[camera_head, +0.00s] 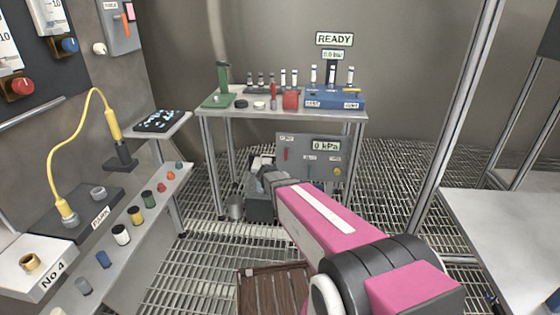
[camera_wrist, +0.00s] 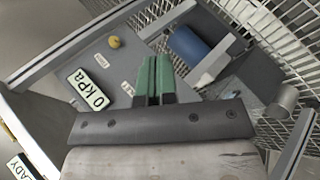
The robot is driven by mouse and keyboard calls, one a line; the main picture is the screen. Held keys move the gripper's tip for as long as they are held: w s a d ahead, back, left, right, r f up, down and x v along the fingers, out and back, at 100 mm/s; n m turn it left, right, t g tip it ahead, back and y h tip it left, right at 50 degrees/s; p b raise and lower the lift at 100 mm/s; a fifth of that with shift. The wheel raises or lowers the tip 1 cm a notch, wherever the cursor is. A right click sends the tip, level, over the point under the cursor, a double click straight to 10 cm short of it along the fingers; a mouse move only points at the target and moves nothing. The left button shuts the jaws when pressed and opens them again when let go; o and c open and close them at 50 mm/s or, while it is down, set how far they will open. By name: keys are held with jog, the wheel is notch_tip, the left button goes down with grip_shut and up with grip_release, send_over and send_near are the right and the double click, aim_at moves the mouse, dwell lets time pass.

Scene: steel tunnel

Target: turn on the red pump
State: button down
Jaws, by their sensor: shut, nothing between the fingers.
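I cannot pick out a red pump for certain. A grey panel (camera_head: 320,172) hangs under the back table, with a display (camera_head: 326,145) reading "0 kPa". A red upright handle (camera_head: 286,154) is at its left, and a yellow knob (camera_head: 336,171) at its lower right. In the wrist view the panel (camera_wrist: 108,48) appears rotated, with the yellow knob (camera_wrist: 114,42) and the display (camera_wrist: 89,88); the red handle is not visible. A blue cylinder (camera_wrist: 198,48) lies beside the panel. My gripper (camera_wrist: 155,62) has green fingers, shut and empty, in front of the panel's lower part.
A metal can (camera_wrist: 285,98) stands on the grating near the blue cylinder. The back table (camera_head: 230,113) carries a red object (camera_head: 290,99) and a blue unit (camera_head: 335,98) below a "READY" sign (camera_head: 334,39). A brown slatted crate (camera_head: 272,290) stands on the floor.

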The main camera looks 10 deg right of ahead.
aim_at(286, 154)
jog(key=w+a+n+t+h, duration=0.2)
jog(key=w+a+t, duration=0.2)
jog(key=w, duration=0.5)
jog(key=w+a+n+t+h, duration=0.2)
jog(key=w+a+t, duration=0.3)
jog(key=w+a, duration=0.4)
jog(key=shift+w+n+h, duration=0.4)
jog(key=shift+w+n, duration=0.35)
jog(key=shift+n, duration=0.05)
jog(key=shift+r, duration=0.1)
jog(key=shift+s+d+x, duration=0.3)
jog(key=shift+s+x, duration=0.05)
jog(key=shift+x, duration=1.8)
jog(key=shift+s+d+x, duration=0.3)
jog(key=shift+s+x, duration=0.05)
jog(key=shift+x, duration=1.8)
jog(key=shift+s+d+x, duration=0.25)
jog(key=shift+s+x, duration=0.05)
jog(key=shift+x, duration=1.8)
